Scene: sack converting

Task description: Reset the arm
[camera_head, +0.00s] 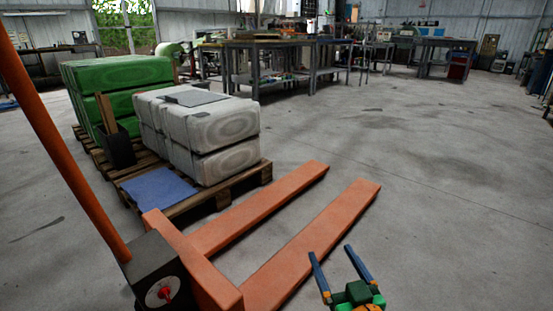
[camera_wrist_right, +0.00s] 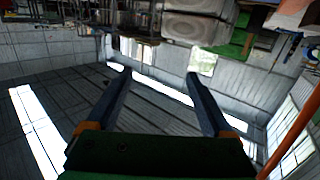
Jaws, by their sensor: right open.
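My right gripper (camera_head: 342,268) is at the bottom of the head view, right of the pallet jack's forks. Its two dark fingers are apart with nothing between them. In the right wrist view the same gripper (camera_wrist_right: 158,95) shows both fingers spread, with only the roof and walls behind them. My left gripper is in neither view.
An orange pallet jack (camera_head: 222,286) stands close by on the left. Behind it a wooden pallet (camera_head: 235,183) bears white sacks (camera_head: 226,124), a blue sheet (camera_head: 157,188) and a dark box (camera_head: 117,150). Green sacks (camera_head: 118,71) stand further back. The floor (camera_head: 450,180) at right is clear.

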